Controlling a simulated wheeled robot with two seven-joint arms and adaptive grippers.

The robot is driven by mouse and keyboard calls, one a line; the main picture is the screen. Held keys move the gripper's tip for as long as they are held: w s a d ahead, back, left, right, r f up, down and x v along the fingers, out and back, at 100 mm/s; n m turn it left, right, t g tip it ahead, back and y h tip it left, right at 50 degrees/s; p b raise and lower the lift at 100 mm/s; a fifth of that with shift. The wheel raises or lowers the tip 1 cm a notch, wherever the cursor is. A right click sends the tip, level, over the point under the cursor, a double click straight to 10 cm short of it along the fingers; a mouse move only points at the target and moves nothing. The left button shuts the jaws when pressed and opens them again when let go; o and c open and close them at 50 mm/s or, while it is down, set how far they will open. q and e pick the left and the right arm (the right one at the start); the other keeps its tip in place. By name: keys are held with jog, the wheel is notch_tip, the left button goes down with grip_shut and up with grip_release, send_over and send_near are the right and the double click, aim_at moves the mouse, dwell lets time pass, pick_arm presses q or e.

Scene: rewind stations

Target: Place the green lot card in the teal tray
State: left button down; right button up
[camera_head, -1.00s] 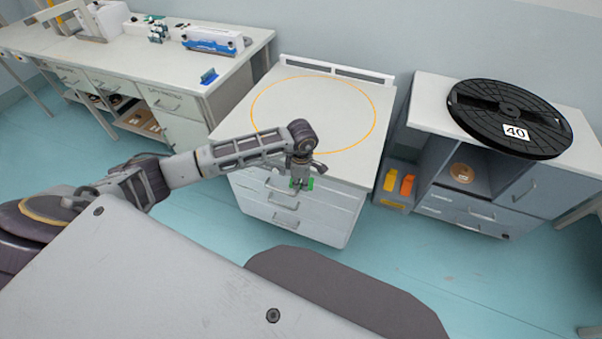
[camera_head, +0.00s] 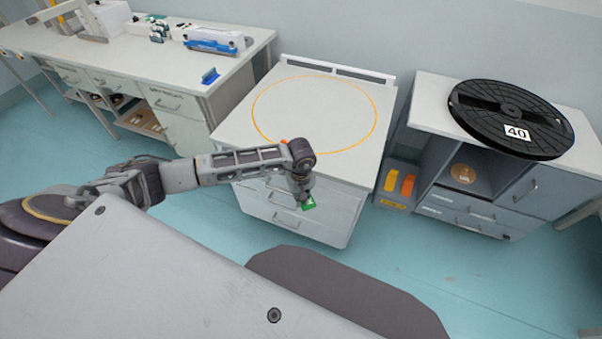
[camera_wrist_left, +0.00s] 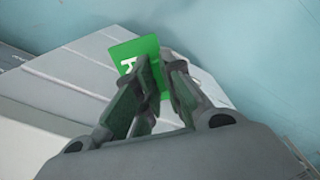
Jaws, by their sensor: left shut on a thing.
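The green lot card (camera_head: 309,204), with a white mark on it, is held in my left gripper (camera_head: 305,197), in front of the drawers of the middle cabinet. In the left wrist view the card (camera_wrist_left: 131,55) sticks out beyond the fingers of the left gripper (camera_wrist_left: 163,70), which are shut on it. The card is tilted there and its lower part is hidden by a finger. I cannot make out a teal tray in either view. My right gripper is not in view.
The middle cabinet (camera_head: 268,92) has a clear top with an orange ring (camera_head: 375,113). A black reel (camera_head: 510,105) marked 40 lies on the right cabinet (camera_head: 435,90). The left bench (camera_head: 235,50) carries a small blue holder (camera_head: 209,76). Open floor lies in front.

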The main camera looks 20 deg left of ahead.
pick_arm(q)
jog(key=s+f+m, duration=0.1)
jog(key=m, duration=0.2)
jog(key=f+m, duration=0.1)
jog(key=m, duration=0.2)
jog(key=s+f+m, duration=0.1)
jog(key=m, duration=0.2)
jog(key=shift+s+d+f+m, duration=0.15)
jog(key=shift+s+d+m, duration=0.1)
jog(key=shift+s+m, duration=0.1)
jog(key=shift+a, duration=0.1)
